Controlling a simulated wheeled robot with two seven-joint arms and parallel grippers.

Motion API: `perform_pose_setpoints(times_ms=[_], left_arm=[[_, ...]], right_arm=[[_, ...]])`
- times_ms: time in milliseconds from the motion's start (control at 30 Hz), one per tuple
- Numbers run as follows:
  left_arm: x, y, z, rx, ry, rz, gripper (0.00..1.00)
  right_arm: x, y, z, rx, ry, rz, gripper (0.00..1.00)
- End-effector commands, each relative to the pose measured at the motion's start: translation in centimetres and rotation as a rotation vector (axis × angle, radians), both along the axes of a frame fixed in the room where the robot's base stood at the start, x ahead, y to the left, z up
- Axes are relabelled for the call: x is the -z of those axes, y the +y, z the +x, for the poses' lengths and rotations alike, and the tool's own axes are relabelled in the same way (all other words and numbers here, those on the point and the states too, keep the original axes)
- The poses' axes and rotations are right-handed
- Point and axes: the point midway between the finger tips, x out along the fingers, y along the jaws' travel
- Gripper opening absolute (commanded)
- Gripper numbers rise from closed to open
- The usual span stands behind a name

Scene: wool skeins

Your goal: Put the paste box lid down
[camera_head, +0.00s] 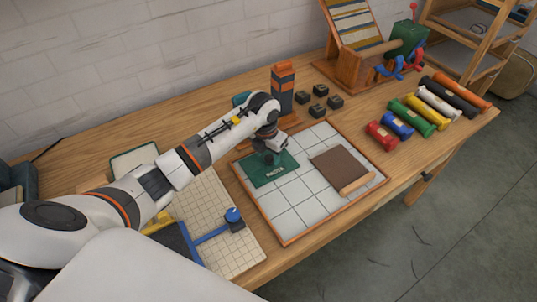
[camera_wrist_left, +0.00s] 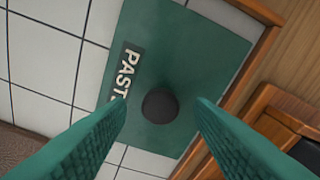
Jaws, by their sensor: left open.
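The paste box lid (camera_head: 257,174) is a flat green panel with a label along one edge and a dark knob. It lies on the white tiled board (camera_head: 292,210), toward its back left part. In the left wrist view the lid (camera_wrist_left: 202,55) shows its round black knob (camera_wrist_left: 160,106) and a label that begins "PAST". My left gripper (camera_head: 268,157) is over the lid. Its two green fingers (camera_wrist_left: 161,103) are open, one on each side of the knob, with gaps between. Whether the fingertips touch the lid is unclear. My right gripper is not in view.
A brown slab with a wooden roll (camera_head: 338,168) lies on the board's right part. Several coloured skeins (camera_head: 419,114) lie at the right. Small black blocks (camera_head: 319,90) and an orange-and-dark box (camera_head: 283,88) stand behind. A cream grid mat (camera_head: 238,256) lies front left.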

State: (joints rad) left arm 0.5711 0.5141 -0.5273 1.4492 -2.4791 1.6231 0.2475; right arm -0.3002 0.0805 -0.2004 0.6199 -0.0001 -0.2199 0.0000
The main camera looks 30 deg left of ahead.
Motion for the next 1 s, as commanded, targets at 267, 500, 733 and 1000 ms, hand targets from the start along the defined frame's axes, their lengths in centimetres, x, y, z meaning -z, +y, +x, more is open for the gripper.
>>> perform_pose_setpoints(times_ms=[267,500,733,1000], left_arm=[[-5.7,0.2,-0.6,0.001,-0.006,0.002,0.48],[-9.7,0.2,-1.1,-0.001,-0.004,0.001,0.48],[-10.9,0.2,-1.3,0.000,0.000,0.001,0.48],[-11.0,0.2,-1.3,-0.001,0.000,0.000,0.48]], right_arm=[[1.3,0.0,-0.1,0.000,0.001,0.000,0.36],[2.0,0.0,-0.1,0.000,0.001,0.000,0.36],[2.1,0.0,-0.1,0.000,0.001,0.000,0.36],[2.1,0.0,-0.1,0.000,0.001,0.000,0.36]])
